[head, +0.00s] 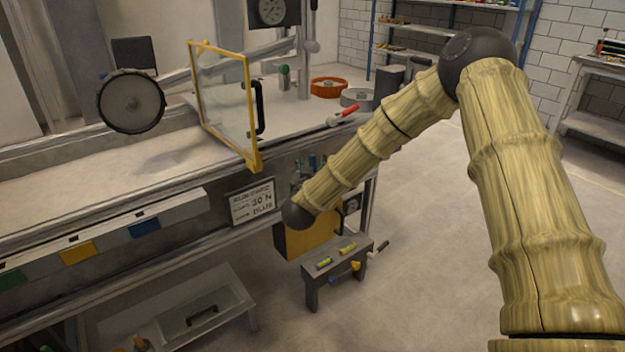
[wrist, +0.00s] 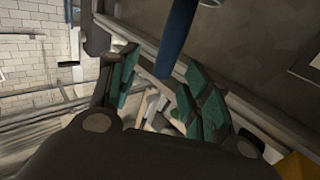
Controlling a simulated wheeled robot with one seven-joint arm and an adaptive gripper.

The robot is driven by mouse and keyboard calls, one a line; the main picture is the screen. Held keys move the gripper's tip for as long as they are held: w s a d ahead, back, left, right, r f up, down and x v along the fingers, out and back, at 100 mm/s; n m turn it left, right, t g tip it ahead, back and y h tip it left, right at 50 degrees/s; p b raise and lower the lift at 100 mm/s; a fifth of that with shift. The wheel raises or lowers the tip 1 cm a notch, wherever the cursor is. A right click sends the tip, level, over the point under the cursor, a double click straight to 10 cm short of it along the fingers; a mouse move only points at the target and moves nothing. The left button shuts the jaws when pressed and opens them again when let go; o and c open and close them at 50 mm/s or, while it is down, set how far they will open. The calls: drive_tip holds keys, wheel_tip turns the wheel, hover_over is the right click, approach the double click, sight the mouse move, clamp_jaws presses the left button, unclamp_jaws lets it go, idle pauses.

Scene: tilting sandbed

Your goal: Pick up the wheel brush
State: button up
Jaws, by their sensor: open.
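I cannot pick out the wheel brush with certainty. A small tool with a red handle and a pale end (head: 345,114) lies on the right end of the bench top in the head view; it may be the brush, but it is too small to tell. My gripper (wrist: 158,88) is open in the wrist view, its two green-padded fingers spread apart. Nothing is clearly held between them. Pale, cluttered shapes show beyond the gap, too unclear to name.
A yellow-framed clear panel (head: 249,110) stands on the sandbed bench (head: 90,178). A dark wheel (head: 131,101) hangs over the bed. A small grey stool (head: 335,262) carries levels. A blue bar (wrist: 177,40) passes near my fingers.

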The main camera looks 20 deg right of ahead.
sight(312, 161)
drive_tip(key=shift+a+f+x, duration=0.1)
drive_tip(key=shift+x, duration=1)
drive_tip(key=shift+a+f+x, duration=0.1)
drive_tip(key=shift+a+x, duration=0.05)
drive_tip(key=shift+x, duration=1)
drive_tip(key=shift+w, duration=0.1)
drive_tip(key=shift+c, duration=0.4)
clamp_jaws()
